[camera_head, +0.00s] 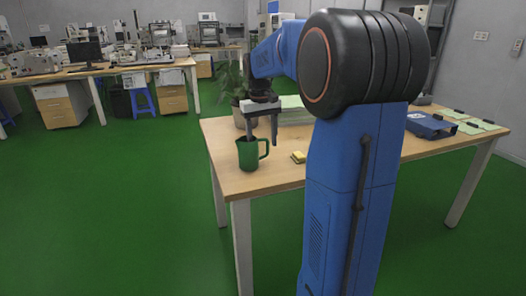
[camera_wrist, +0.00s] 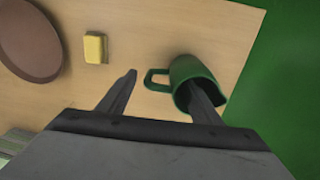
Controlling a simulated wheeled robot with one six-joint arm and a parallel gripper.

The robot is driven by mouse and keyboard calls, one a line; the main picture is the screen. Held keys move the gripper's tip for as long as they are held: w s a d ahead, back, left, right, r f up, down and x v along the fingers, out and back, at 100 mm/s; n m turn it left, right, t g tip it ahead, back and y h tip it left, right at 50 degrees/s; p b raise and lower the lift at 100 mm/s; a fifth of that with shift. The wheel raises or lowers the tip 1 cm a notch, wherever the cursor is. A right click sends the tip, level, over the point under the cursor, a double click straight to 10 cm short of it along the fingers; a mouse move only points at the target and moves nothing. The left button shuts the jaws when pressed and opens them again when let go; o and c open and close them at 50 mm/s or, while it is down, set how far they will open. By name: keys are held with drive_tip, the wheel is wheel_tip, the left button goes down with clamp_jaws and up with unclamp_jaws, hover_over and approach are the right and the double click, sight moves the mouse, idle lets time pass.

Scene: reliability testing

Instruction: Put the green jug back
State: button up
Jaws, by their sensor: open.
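The green jug (camera_head: 248,154) stands upright on the wooden table near its left front corner, with its handle to the right in the head view. In the wrist view the green jug (camera_wrist: 186,72) shows its open mouth and its handle on the left. My gripper (camera_head: 262,137) is open above it, pointing down. In the wrist view my gripper (camera_wrist: 164,80) has one finger reaching into the jug's mouth and the other outside, beyond the handle. The handle lies between the fingers, with neither visibly pressed on it.
A yellow sponge (camera_head: 299,157) lies on the table (camera_head: 226,180) right of the jug. A potted plant (camera_head: 236,88) stands behind my gripper. A blue case (camera_head: 430,125) and several papers with dark objects lie at the table's right. Green floor (camera_head: 110,210) is open at left.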

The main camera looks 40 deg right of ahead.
drive_tip(key=r, duration=0.7)
drive_tip(key=shift+a, duration=0.2)
drive_tip(key=s+a+f+n+t, duration=0.2)
drive_tip(key=s+a+f, duration=0.2)
drive_tip(key=s+a, duration=0.95)
drive_tip(key=s+a+f+t, duration=0.1)
drive_tip(key=s+a+f, duration=0.2)
drive_tip(key=s+f, duration=0.3)
drive_tip(key=s+a+f+n+t, duration=0.1)
drive_tip(key=s+a+f+t, duration=0.1)
drive_tip(key=s+f, duration=0.3)
drive_tip(key=s+a, duration=0.1)
drive_tip(key=s, duration=0.3)
drive_tip(key=shift+a+f+y, duration=0.3)
drive_tip(key=shift+a+f, duration=0.1)
drive_tip(key=shift+s, duration=0.1)
